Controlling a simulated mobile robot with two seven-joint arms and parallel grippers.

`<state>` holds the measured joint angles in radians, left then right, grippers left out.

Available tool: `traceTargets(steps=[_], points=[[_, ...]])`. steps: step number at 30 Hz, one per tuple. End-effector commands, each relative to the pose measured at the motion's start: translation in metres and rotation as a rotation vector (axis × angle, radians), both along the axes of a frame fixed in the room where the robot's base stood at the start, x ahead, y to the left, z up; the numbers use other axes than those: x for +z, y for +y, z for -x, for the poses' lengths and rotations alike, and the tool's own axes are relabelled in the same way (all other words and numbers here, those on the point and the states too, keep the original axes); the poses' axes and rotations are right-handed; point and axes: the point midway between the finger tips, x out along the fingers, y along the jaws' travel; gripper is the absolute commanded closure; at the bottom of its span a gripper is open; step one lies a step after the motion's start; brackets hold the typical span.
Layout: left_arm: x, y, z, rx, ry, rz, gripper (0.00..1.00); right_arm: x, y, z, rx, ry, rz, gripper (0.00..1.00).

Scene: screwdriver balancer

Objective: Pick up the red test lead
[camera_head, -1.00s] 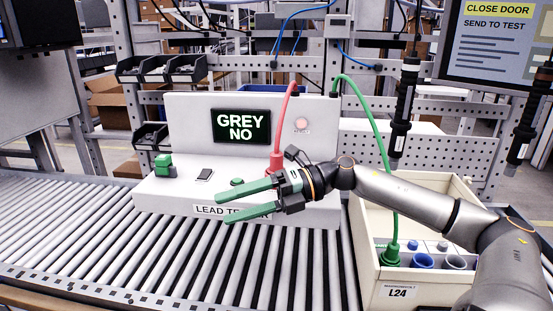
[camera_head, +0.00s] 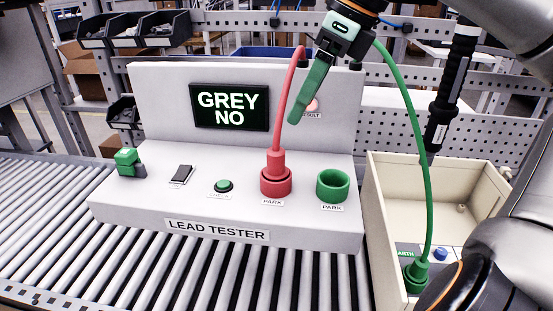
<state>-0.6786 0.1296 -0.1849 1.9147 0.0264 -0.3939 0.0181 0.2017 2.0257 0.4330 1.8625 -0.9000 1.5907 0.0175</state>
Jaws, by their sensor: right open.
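The red test lead (camera_head: 277,160) stands upright with its plug in the red park socket (camera_head: 276,184) on the lead tester. Its red cable rises from the plug, curving up to the top of the tester's back panel. My right gripper (camera_head: 303,98) is above and to the right of the plug, with green fingers pointing down and left. It is open and empty, beside the red cable in the picture; I cannot tell the gap in depth. One finger mostly hides the other. My left gripper is not in view.
A green cable (camera_head: 420,160) arches to a green plug (camera_head: 416,275) in the cream bin (camera_head: 384,225) at right. The green park socket (camera_head: 333,185) is empty. A screen (camera_head: 230,108) reads GREY NO. A black hanging tool (camera_head: 449,95) is at right. Rollers surround the tester.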

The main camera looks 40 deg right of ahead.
Motion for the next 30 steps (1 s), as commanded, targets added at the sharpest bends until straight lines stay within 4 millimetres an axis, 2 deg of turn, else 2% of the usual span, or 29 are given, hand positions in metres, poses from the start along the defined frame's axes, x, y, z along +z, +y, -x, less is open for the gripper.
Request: traceTargets(steps=[10, 17, 25, 30], points=[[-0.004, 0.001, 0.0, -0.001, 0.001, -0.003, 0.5, -0.053, 0.01, -0.018, 0.001, 0.005, 0.007, 0.26], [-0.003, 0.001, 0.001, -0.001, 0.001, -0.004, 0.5, -0.069, 0.014, -0.024, 0.0, 0.002, 0.006, 0.26], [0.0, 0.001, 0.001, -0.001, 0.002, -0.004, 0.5, -0.105, 0.024, -0.035, -0.001, 0.004, 0.005, 0.26], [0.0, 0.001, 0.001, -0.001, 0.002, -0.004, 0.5, -0.113, 0.025, -0.039, -0.002, 0.001, 0.005, 0.26]])
